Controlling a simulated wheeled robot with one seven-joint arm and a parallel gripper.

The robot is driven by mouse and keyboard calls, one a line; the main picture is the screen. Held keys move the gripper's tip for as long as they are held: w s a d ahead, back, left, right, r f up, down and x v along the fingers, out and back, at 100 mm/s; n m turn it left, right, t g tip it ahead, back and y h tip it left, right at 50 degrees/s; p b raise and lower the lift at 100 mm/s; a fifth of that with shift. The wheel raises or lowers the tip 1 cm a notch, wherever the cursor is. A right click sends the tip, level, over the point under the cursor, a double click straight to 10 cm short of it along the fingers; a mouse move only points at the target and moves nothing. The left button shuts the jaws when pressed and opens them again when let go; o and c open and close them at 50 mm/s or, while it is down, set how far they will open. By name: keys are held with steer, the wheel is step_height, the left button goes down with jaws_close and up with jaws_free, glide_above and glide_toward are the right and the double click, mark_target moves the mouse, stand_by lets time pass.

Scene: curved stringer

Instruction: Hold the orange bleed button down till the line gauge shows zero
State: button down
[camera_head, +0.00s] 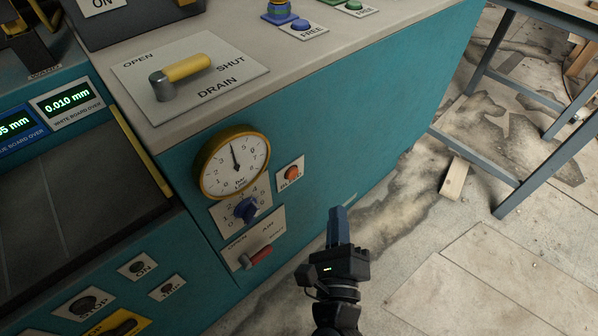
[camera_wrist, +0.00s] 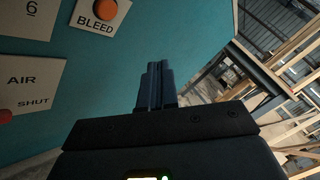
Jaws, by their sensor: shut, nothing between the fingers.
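The orange bleed button (camera_head: 291,173) sits on a white plate marked BLEED on the teal cabinet front. It also shows at the top of the wrist view (camera_wrist: 106,9). The round line gauge (camera_head: 234,163) with a brass rim is to the left of the button. Its needle points nearly straight up on the dial, and I cannot read the value for sure. My gripper (camera_head: 338,211) is shut and empty, with its blue fingers below and to the right of the button, apart from it. The closed fingers also show in the wrist view (camera_wrist: 157,72).
A blue knob (camera_head: 246,209) and a red AIR lever (camera_head: 258,257) are under the gauge. A yellow DRAIN lever (camera_head: 187,68) lies on the cabinet top. A steel-legged table (camera_head: 506,120) and a wood block (camera_head: 454,180) stand to the right.

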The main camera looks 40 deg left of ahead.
mark_target(293, 174)
steer(key=a+p, duration=0.1)
steer(key=a, duration=0.7)
steer(key=shift+w+a, duration=0.35)
stand_by(2.1)
steer(key=shift+a, duration=0.4)
steer(key=shift+a, duration=0.5)
stand_by(1.8)
steer(key=shift+d, duration=0.9)
